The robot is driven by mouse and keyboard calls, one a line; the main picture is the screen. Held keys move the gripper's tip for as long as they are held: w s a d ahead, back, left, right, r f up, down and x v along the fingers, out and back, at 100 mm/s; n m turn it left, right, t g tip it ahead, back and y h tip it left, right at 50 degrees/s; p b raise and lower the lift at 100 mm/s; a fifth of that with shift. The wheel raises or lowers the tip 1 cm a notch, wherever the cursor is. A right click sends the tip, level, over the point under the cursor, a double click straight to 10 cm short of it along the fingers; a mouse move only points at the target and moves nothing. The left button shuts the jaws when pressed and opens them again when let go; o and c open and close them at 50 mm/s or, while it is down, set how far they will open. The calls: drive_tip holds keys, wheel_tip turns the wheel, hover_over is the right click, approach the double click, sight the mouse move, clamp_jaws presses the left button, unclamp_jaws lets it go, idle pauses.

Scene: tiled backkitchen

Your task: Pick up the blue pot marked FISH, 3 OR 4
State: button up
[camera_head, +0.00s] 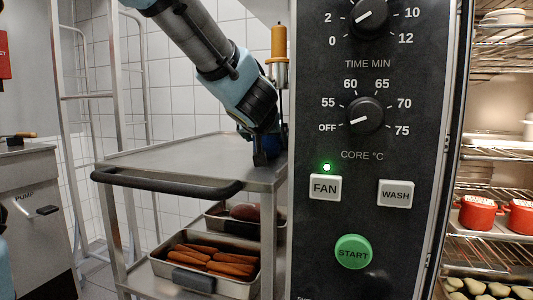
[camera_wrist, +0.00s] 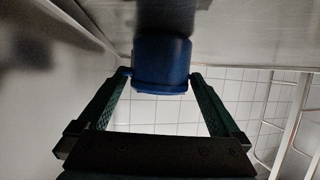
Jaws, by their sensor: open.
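A blue pot (camera_wrist: 162,67) shows in the wrist view at the top middle, against the grey metal cart top. No lettering on it can be read. My gripper (camera_wrist: 160,76) is open, with one finger on each side of the pot near its rim. I cannot tell whether either fingertip touches it. In the head view, my gripper (camera_head: 262,157) points down over the back right of the cart top, right beside the dark control panel. The pot cannot be clearly made out there, as the dark gripper and the panel edge crowd that spot.
The steel cart (camera_head: 165,158) has a dark handle (camera_head: 165,188) at its front. Its lower shelf holds trays with carrots (camera_head: 215,260) and a reddish item. The oven control panel (camera_head: 375,130) stands close on the right. The cart top's left part is clear.

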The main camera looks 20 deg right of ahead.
drive_tip(key=shift+x, duration=0.8)
drive_tip(key=shift+c, duration=0.2)
drive_tip(key=c, duration=1.4)
drive_tip(key=shift+w+r+p, duration=0.1)
drive_tip(key=shift+r+p, duration=0.35)
drive_tip(key=shift+p, duration=0.1)
